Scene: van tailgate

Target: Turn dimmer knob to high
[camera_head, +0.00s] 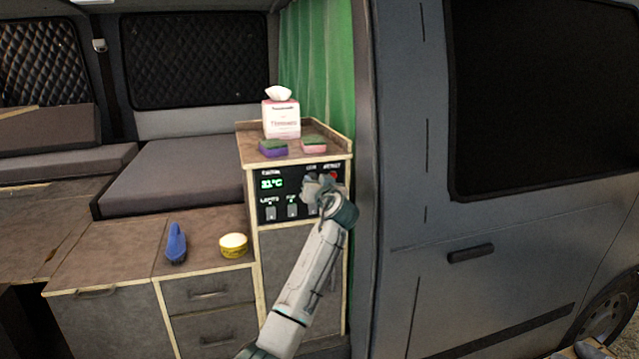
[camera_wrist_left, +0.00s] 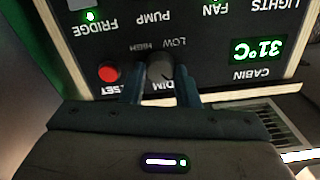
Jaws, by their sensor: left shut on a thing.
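The black control panel (camera_head: 282,192) is on the upper front of the cabinet. The dark round dimmer knob (camera_wrist_left: 160,68) shows upside down in the left wrist view, with HIGH and LOW lettering beside it. My left gripper (camera_head: 322,186) is at the panel's right part and hides the knob in the head view. In the left wrist view the fingers of my left gripper (camera_wrist_left: 161,84) are shut on the knob, one on each side. I cannot tell clearly where the knob's mark points.
A red reset button (camera_wrist_left: 109,72) is close beside one finger. Switches and a green cabin display (camera_head: 272,184) share the panel. A tissue box (camera_head: 281,120), a purple sponge (camera_head: 273,148) and a pink sponge (camera_head: 313,145) stand on top. A blue brush (camera_head: 176,244) and yellow tin (camera_head: 233,245) are lower left.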

